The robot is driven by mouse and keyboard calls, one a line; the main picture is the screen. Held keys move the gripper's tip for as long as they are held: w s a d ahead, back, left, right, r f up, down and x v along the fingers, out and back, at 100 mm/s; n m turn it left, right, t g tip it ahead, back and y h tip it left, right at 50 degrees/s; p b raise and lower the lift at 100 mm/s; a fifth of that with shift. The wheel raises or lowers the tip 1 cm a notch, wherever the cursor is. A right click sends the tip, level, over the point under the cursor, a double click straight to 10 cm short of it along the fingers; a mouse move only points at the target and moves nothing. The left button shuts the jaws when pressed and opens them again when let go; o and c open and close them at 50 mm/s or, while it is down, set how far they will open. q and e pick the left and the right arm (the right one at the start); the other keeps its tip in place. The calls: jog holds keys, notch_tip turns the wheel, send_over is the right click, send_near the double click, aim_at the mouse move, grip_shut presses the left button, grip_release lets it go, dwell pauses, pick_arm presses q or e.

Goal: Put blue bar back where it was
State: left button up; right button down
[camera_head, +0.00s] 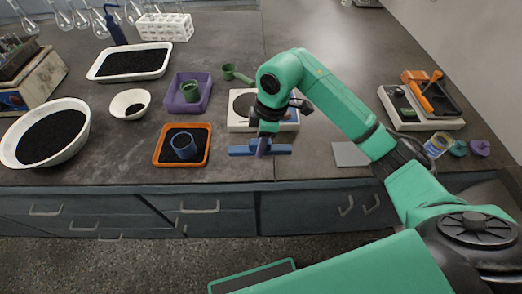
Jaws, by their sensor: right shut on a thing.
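The blue bar (240,150) lies roughly level near the front edge of the counter, in front of a white device with a round plate (238,124). My right gripper (263,146) points down and is shut on the blue bar near its middle. I cannot tell whether the bar touches the counter. The sieve shaker (425,108), with an orange bar and a dark frame, stands at the right. My left gripper is not in view.
White bowls and a grey plate (349,154) are on the counter. A small jar (437,146) is at the right.

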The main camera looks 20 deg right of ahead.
notch_tip(320, 180, down, 4)
jog(key=shift+r, duration=0.25)
jog(key=shift+f, duration=0.1)
jog(key=c, duration=0.6)
grip_release()
jog(key=r, duration=0.4)
jog(key=d+r, duration=0.1)
jog(key=r, duration=0.3)
jog(key=d+r, duration=0.1)
jog(key=r, duration=0.3)
jog(key=shift+s+r, duration=0.15)
jog(key=shift+s, duration=0.1)
